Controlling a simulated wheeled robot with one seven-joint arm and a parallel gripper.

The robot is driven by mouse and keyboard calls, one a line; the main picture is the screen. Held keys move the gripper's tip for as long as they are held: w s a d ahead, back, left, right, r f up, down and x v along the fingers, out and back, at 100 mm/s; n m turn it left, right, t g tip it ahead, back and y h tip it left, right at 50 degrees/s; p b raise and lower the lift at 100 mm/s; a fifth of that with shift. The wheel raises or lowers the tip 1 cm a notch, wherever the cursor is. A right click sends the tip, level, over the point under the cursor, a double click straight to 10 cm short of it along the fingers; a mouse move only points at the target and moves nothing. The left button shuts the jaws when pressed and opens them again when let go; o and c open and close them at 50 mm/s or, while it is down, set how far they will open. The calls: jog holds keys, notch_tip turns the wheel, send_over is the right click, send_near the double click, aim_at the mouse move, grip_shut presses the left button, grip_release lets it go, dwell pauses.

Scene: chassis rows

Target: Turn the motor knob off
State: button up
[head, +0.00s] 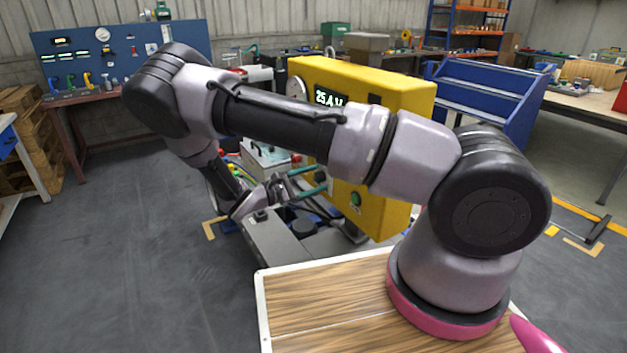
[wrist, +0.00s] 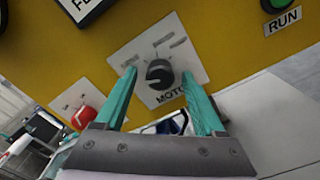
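The motor knob (wrist: 159,74) is a round black knob on a pale plate (wrist: 183,52) marked MOTOR, fixed to a yellow panel. It shows in the wrist view, between and beyond the fingertips. My gripper (wrist: 161,80) has two teal fingers spread apart on either side of the knob. I cannot tell whether the fingertips touch it. In the head view my gripper (head: 318,179) points at the front of the yellow cabinet (head: 385,95), and my arm hides the knob there. The knob's exact setting is too small to read.
The cabinet has a display reading about 25.4 V (head: 328,98) and a green button (head: 355,198). Open floor lies at left.

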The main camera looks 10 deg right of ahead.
jog(key=v, duration=1)
jog(key=shift+s+a, duration=0.15)
jog(key=shift+a, duration=0.2)
jog(key=shift+a, duration=0.15)
